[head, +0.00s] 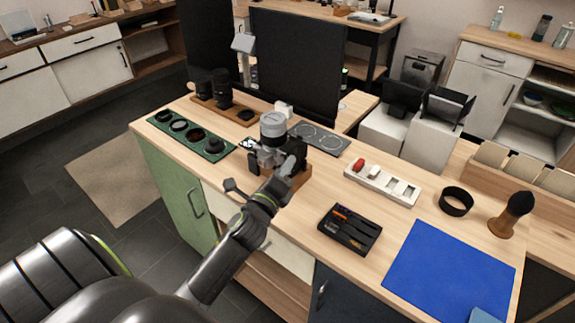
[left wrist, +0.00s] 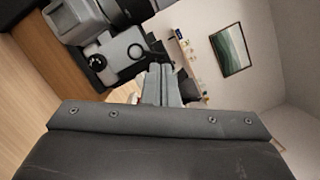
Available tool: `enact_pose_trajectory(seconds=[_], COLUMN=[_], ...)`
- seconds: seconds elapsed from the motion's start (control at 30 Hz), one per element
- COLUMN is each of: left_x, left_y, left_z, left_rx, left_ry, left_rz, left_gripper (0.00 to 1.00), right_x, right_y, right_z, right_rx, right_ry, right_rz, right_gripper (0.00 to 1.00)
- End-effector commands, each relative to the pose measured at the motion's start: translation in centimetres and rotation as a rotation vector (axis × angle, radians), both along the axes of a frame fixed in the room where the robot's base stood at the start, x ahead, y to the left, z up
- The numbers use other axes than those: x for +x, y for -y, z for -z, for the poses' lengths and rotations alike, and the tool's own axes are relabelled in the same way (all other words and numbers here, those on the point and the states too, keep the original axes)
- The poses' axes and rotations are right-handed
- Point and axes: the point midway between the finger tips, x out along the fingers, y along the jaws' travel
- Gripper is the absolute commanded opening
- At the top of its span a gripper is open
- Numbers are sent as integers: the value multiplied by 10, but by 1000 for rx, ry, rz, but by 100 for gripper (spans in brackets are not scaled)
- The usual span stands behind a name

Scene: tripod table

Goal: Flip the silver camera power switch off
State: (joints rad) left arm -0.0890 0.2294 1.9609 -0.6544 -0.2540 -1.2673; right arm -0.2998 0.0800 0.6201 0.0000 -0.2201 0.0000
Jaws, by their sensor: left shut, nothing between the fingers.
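The silver camera (head: 266,152), with a grey cylindrical part on top, stands on a small wooden block (head: 301,178) on the table. My left gripper (head: 291,163) is at the camera's near right side, fingers shut and empty. In the left wrist view the silver camera body (left wrist: 120,48) shows at upper left, with a dark dial and a smaller round knob. The shut fingers (left wrist: 160,85) appear just below and right of it. I cannot tell whether they touch it, nor the power switch's position. My right gripper is out of view.
A green tray (head: 190,136) with round lens parts lies left of the camera. A dark tool tray (head: 349,229), a white strip with a red piece (head: 382,183) and a blue mat (head: 450,272) lie to the right. A black monitor (head: 297,62) stands behind.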

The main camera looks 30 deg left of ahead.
Motion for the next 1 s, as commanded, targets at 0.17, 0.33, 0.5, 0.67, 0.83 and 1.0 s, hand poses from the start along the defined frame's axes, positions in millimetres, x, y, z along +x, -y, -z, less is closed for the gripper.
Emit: enact_pose_trajectory(seconds=[0.17, 0.33, 0.5, 0.67, 0.83, 1.0], left_x=[0, 0, 0, 0, 0, 0], left_y=[0, -1, -1, -1, -2, -4], left_z=[-1, -2, -4, -5, -8, -12], left_rx=[-25, -52, -85, -119, -176, -272], left_ry=[-3, -4, -7, -10, -15, -22], left_rz=[-1, 0, 1, -1, -1, 0], left_gripper=[0, 0, 0, 0, 0, 0], right_x=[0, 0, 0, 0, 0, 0], right_y=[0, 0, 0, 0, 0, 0], right_z=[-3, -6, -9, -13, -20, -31], right_rx=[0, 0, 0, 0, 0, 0], right_ry=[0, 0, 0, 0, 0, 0], right_rz=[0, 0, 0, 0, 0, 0], right_gripper=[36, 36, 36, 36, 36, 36])
